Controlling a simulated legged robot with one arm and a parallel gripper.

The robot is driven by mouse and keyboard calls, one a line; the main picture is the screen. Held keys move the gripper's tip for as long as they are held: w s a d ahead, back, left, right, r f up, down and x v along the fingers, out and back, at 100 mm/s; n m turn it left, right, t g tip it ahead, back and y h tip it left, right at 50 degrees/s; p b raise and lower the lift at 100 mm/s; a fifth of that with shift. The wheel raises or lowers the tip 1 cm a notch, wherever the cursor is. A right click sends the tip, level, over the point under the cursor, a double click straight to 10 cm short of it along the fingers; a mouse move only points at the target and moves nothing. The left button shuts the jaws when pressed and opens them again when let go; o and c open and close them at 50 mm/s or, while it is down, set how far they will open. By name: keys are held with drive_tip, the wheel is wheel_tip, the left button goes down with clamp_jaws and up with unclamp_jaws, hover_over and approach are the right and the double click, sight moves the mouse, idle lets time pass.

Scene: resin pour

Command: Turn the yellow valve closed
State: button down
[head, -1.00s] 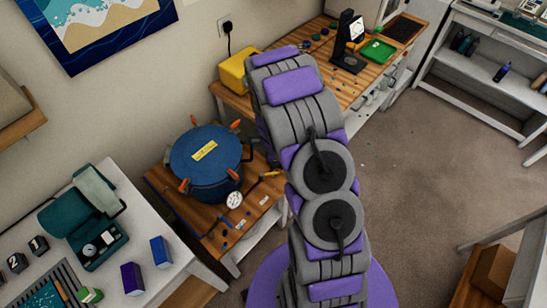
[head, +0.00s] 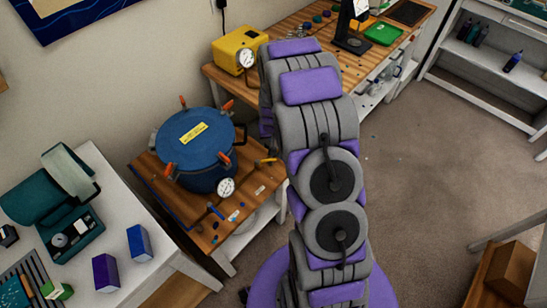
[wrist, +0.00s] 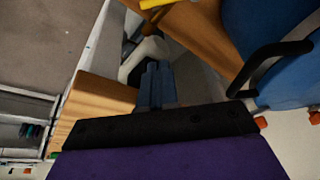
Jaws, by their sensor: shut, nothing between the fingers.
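The yellow valve (head: 267,160) is a small yellow lever low on the right side of the blue pressure pot (head: 190,172) in the head view. A yellow strip at the top edge of the wrist view (wrist: 154,3) looks like part of the valve, mostly cut off. The blue pot (wrist: 282,60) with its black handle (wrist: 265,62) fills the right of the wrist view. My gripper (wrist: 156,72) is shut and empty, its fingers below the yellow strip and left of the pot, apparently apart from both. The head view hides my gripper behind my arm.
The pot stands on a low wooden table (head: 182,215) with a dial gauge (head: 226,187). A yellow machine (head: 238,50) sits on the wooden bench behind. A white table (head: 150,270) with boxes is at left. Open floor (head: 420,160) lies right.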

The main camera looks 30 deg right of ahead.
sight(267, 160)
drive_tip(key=b+x, duration=0.2)
drive_tip(key=x, duration=0.8)
drive_tip(key=shift+w, duration=0.1)
drive_tip(key=shift+s+a+f+b, duration=0.1)
drive_tip(key=shift+s+a+b, duration=0.15)
drive_tip(key=shift+s, duration=0.4)
drive_tip(key=shift+s+a+f+b, duration=0.15)
drive_tip(key=shift+s+a, duration=0.1)
drive_tip(key=shift+s, duration=0.4)
drive_tip(key=shift+s+a+f+b, duration=0.1)
drive_tip(key=shift+s+a+b, duration=0.15)
drive_tip(key=shift+s, duration=0.35)
drive_tip(key=shift+p, duration=0.3)
